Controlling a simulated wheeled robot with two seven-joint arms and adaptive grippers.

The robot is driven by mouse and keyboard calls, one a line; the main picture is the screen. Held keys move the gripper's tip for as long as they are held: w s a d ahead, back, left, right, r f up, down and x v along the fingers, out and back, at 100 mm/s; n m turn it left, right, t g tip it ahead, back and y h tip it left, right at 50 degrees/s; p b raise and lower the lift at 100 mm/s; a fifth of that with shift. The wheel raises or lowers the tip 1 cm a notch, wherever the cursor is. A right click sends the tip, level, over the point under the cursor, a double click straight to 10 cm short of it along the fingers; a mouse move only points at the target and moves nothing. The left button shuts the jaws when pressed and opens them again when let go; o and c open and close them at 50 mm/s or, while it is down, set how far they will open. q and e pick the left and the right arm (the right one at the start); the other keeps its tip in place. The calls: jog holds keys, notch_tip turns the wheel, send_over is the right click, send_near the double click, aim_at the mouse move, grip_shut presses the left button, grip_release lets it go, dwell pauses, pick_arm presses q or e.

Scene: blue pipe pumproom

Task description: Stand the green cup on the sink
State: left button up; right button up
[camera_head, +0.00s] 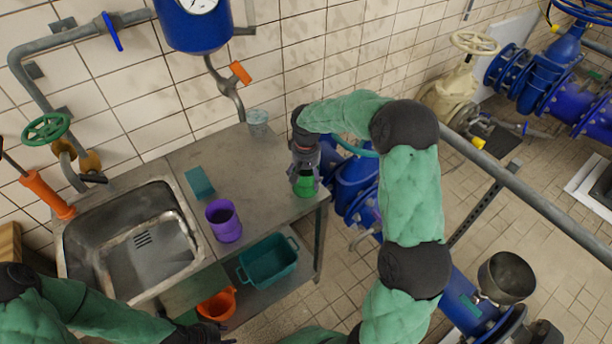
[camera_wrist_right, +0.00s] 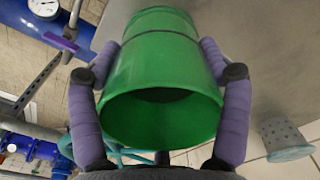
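The green cup (camera_head: 306,185) is at the right end of the steel counter, under my right gripper (camera_head: 304,174). In the right wrist view the green cup (camera_wrist_right: 160,85) fills the space between the two purple fingers (camera_wrist_right: 160,90), which lie along both its sides. I cannot tell if the cup touches the counter. The steel sink (camera_head: 140,245) is at the left, with an empty basin. My left gripper (camera_head: 205,334) is low at the bottom edge, partly cut off; its finger state is unclear.
A purple cup (camera_head: 224,221) and a teal sponge (camera_head: 199,183) are on the counter between sink and green cup. A grey speckled cup (camera_head: 257,123) stands at the back. A teal bin (camera_head: 268,262) and an orange bucket (camera_head: 217,304) are lower down. Blue pipes lie right.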

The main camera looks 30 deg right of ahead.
jog(key=o, duration=0.3)
notch_tip(320, 180, up, 12)
jog(key=p, duration=0.3)
jog(key=shift+r, duration=0.15)
jog(key=shift+s, duration=0.1)
dwell(0.6)
